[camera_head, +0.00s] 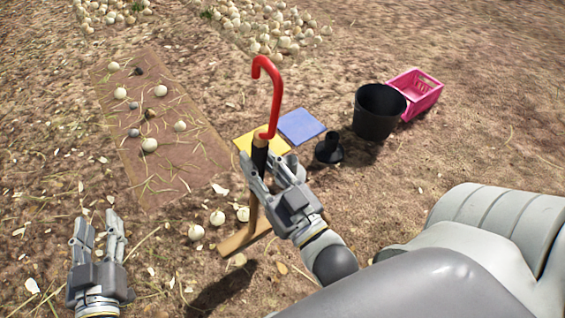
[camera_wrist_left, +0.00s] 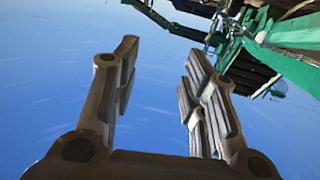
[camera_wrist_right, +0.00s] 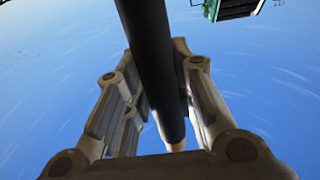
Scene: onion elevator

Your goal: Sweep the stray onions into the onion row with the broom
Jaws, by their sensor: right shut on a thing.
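My right gripper (camera_head: 268,172) is shut on the black grip of the broom (camera_head: 276,95), which has a red hooked top and a wooden head (camera_head: 240,238) low by the ground. The black grip (camera_wrist_right: 153,60) also shows between the fingers in the right wrist view. Several stray onions (camera_head: 217,218) lie on the soil just left of the broom head. Other onions (camera_head: 149,145) lie on a brown mat (camera_head: 165,180). The onion rows (camera_head: 285,42) are at the top of the head view. My left gripper (camera_head: 97,222) is open and empty, at the lower left.
A yellow square (camera_head: 245,142) and a blue square (camera_head: 301,126) lie beyond the broom. A small black object (camera_head: 328,152), a black bucket (camera_head: 380,112) and a pink crate (camera_head: 424,92) stand to the right. Dark stones lie on the mat.

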